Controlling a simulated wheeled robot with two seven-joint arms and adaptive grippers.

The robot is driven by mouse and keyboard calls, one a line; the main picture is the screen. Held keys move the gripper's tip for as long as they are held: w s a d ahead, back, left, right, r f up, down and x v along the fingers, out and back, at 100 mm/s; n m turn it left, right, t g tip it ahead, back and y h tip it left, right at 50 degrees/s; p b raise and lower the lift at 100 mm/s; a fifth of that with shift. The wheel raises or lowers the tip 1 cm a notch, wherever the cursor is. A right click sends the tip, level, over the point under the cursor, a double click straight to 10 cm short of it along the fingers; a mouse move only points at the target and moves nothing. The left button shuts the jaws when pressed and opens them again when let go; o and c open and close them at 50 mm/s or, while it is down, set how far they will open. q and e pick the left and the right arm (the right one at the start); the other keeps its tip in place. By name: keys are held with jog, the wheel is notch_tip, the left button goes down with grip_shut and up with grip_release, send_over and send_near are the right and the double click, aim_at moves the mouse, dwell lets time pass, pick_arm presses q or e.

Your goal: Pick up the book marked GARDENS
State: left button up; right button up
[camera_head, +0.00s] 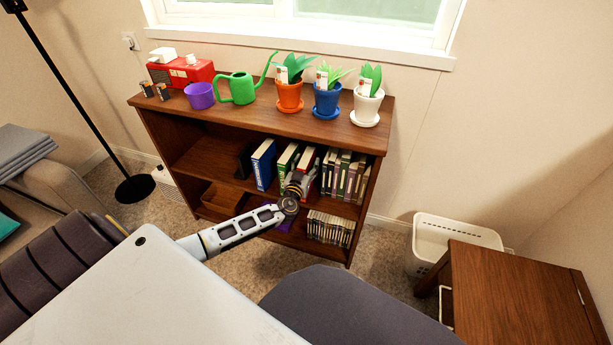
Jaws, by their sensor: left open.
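Several books stand upright on the upper inner shelf of the brown bookcase (200,157). A blue book (264,165) with white lettering is at the left of the row. A green book (287,158) and a red book (307,157) stand to its right. More dark and pale spines (343,174) fill the right end. I cannot read GARDENS on any spine. My left gripper (301,182) is open in front of the green and red books, hiding their lower parts; I cannot tell whether it touches them. My right gripper is not in view.
The bookcase top holds a red radio (182,72), a purple cup (199,96), a green watering can (238,88) and potted plants (327,99). Small books (331,229) fill part of the lower shelf. A white basket (449,237) and a wooden table (520,295) stand at right.

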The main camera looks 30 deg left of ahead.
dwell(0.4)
pick_arm(q)
grip_shut()
